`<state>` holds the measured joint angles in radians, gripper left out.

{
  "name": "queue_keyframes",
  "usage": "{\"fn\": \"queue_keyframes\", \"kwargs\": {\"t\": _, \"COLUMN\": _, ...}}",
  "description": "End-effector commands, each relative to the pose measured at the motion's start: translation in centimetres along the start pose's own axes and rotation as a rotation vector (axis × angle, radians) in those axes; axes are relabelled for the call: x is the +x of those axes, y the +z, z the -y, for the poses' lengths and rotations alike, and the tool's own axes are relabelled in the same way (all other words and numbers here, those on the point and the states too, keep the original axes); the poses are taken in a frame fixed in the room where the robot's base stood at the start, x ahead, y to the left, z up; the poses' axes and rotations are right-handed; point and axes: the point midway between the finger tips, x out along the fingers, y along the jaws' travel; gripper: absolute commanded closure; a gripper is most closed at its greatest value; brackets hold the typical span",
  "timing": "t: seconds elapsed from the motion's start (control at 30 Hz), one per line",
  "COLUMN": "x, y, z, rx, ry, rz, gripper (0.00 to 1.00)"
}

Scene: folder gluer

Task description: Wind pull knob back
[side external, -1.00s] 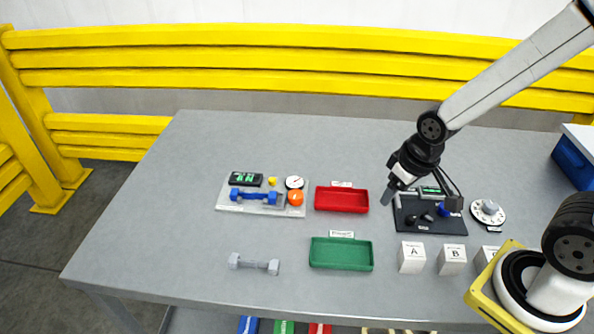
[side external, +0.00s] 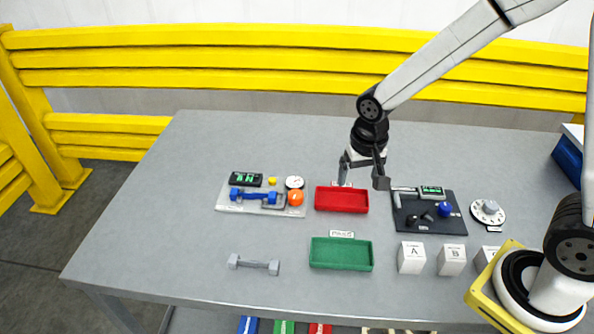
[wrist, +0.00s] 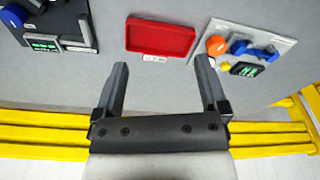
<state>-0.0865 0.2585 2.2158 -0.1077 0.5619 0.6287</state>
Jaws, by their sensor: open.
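My gripper (side external: 362,180) is open and empty, above the table behind the red tray. Its two fingers also show apart in the wrist view (wrist: 162,62). A dark panel (side external: 455,226) lies to its right, with a blue knob (side external: 445,209), small black parts (side external: 427,217), a silver handle (side external: 398,198) and a green display (side external: 432,190). An orange knob (side external: 295,198) stands on the light board (side external: 232,206) at left. I cannot tell which one is the pull knob.
A red tray (side external: 341,209) and a green tray (side external: 341,266) are empty. White blocks A (side external: 411,264) and B (side external: 452,266) stand at the front right. A grey dumbbell (side external: 254,264) lies front left. A yellow barrier (side external: 250,63) runs behind the table.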

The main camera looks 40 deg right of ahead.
Motion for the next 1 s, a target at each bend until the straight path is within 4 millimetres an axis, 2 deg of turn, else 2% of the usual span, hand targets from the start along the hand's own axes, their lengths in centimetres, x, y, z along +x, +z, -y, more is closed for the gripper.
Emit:
{"fn": "queue_keyframes", "kwargs": {"t": 0.5, "x": 2.9, "y": -5.7, "z": 6.7, "rx": 0.546, "ry": 0.168, "rz": -0.001, "gripper": 0.07}}
{"fn": "queue_keyframes", "kwargs": {"t": 1.0, "x": 6.5, "y": -9.0, "z": 12.6, "rx": 1.085, "ry": 0.311, "rz": -0.161, "gripper": 0.07}}
